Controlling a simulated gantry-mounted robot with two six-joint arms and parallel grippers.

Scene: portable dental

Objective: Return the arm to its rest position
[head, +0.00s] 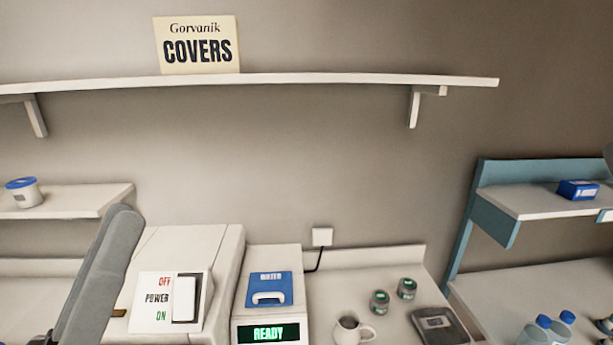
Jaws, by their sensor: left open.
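My left gripper (119,222) rises from the lower left as long grey fingers with rounded tips, one largely overlapping the other. It points up in front of the left side of a white machine and is open. I see nothing held between the fingers. The rest of the left arm is mostly cut off by the bottom edge. I do not see my right gripper.
The white machine has a power switch panel (173,302). Beside it stands a unit with a READY display (268,334). A mug (350,329), small jars (380,302) and a scale-like device (438,326) share the counter. A long shelf (300,79) crosses above. Bottles (535,332) stand at right.

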